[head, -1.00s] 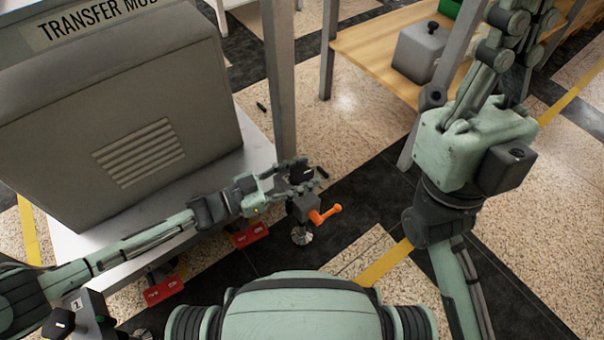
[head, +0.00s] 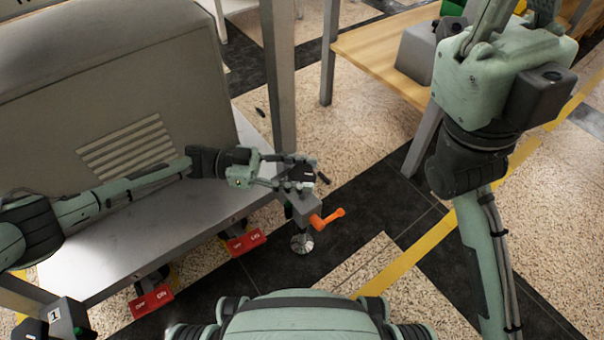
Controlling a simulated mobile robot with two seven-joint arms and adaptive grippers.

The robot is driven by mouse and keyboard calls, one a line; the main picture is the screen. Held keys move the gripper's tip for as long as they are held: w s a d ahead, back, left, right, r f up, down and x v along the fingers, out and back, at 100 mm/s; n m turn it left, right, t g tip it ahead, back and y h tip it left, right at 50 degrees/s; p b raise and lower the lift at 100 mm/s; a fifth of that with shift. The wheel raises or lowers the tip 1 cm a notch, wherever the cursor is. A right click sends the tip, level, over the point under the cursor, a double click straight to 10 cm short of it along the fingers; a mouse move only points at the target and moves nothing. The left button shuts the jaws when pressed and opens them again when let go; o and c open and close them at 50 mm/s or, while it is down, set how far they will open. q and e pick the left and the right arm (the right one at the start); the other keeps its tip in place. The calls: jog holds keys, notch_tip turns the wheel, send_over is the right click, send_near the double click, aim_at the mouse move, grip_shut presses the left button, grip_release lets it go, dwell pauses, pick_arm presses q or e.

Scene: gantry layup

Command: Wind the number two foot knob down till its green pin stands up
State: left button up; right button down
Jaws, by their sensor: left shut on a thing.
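A grey foot block (head: 322,207) with an orange lever (head: 328,218) and a round metal foot pad (head: 302,244) stands at the corner of the grey machine. My left gripper (head: 303,173) is shut on the black knob (head: 308,173) at its top. The fingers cover much of the knob, and I see no number on this block. I cannot make out a raised green pin there. My right arm rises at the right, and its gripper is cut off by the top edge, so its fingertips are hidden.
Red ON/OFF pedals (head: 151,301) sit under the machine's grey shelf (head: 150,235). A block marked 1 (head: 68,318) is at bottom left. A grey post (head: 278,75) rises behind my left gripper. A wooden table (head: 375,55) stands at the back right.

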dwell(0.4)
pick_arm(q)
jog(key=o, duration=1.2)
jog(key=a, duration=0.5)
jog(key=w+a, duration=0.1)
jog(key=a, duration=0.1)
jog(key=shift+w+a, duration=0.1)
jog(key=shift+a, duration=0.1)
